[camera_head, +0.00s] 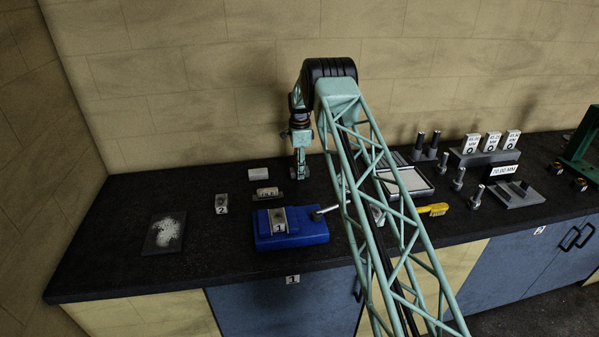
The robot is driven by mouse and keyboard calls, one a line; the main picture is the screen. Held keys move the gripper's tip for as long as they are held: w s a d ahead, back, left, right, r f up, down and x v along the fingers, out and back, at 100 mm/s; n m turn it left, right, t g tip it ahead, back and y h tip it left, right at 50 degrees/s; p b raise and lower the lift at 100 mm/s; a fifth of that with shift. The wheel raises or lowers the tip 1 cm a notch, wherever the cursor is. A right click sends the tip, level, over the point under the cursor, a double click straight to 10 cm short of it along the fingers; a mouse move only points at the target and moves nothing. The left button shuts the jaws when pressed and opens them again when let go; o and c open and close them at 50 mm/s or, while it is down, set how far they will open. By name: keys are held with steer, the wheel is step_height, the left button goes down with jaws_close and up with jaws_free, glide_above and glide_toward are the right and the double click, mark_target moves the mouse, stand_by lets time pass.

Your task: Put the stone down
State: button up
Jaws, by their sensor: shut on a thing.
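My gripper (300,174) points down over the black bench top, behind the blue block and near the back wall. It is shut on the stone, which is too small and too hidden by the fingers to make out. I cannot tell whether the stone touches the bench. Just left of the gripper, a pale block labelled with dark print (267,191) sits on a dark holder (272,198). A plain whitish block (258,174) lies behind it.
A blue block with a grey plate marked 1 (310,233) stands in front. A piece marked 2 (221,204) and a dark plate with white powder (164,232) lie left. A framed tray (410,181), yellow brush (433,209) and metal pins (458,178) lie right.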

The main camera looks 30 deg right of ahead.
steer(key=shift+s+f, duration=0.1)
steer(key=shift+f, duration=0.35)
steer(key=o, duration=0.8)
steer(key=shift+f, duration=0.15)
steer(key=shift+o, duration=0.2)
steer(key=shift+r, duration=0.3)
steer(key=shift+r+p, duration=0.35)
steer(key=shift+r, duration=0.4)
step_height(320, 180, up, 11)
steer(key=b, duration=0.1)
steer(key=shift+r, duration=0.2)
